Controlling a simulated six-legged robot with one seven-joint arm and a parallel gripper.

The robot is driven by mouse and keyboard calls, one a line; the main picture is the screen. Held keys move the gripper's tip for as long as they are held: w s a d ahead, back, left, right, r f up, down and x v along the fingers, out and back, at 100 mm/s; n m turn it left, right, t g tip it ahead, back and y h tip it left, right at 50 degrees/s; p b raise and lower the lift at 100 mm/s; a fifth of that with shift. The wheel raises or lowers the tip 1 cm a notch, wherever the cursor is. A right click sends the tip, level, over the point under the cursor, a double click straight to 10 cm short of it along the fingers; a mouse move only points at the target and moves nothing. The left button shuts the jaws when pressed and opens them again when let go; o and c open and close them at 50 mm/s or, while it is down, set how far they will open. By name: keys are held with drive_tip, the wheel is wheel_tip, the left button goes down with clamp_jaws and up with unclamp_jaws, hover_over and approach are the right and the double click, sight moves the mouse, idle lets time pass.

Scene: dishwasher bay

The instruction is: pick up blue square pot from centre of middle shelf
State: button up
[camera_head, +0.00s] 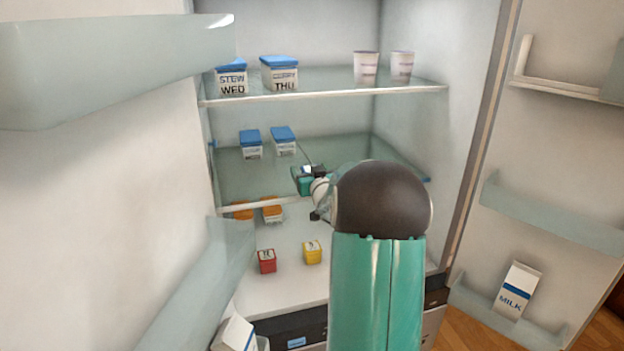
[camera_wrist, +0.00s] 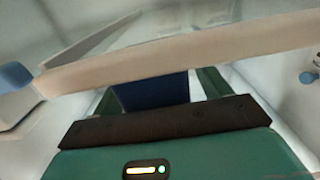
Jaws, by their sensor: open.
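A dark blue square-sided thing (camera_wrist: 152,92), which looks like the blue pot, shows between the two fingers of my gripper (camera_wrist: 158,88) in the wrist view. Whether the fingers touch it I cannot tell. In the head view my open gripper (camera_head: 308,178) is at the middle glass shelf (camera_head: 355,150), near its front edge and about the centre. My arm and gripper cover that part of the shelf, so the pot cannot be made out clearly there.
Two blue-lidded tubs (camera_head: 251,148) (camera_head: 284,142) stand left on the middle shelf. The upper shelf (camera_head: 330,93) holds two larger tubs and two cups. Below are orange tubs (camera_head: 272,212), a red pot (camera_head: 267,262) and a yellow pot (camera_head: 312,253). The shelf's front edge (camera_wrist: 200,48) crosses the wrist view.

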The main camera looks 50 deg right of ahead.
drive_tip(key=c, duration=1.2)
drive_tip(key=shift+o, duration=0.2)
drive_tip(key=shift+r, duration=0.2)
drive_tip(key=shift+r, duration=0.65)
drive_tip(key=s+a+r, duration=0.8)
drive_tip(key=a+r, duration=0.3)
drive_tip(key=shift+s+r, duration=0.25)
drive_tip(key=shift+s, duration=0.1)
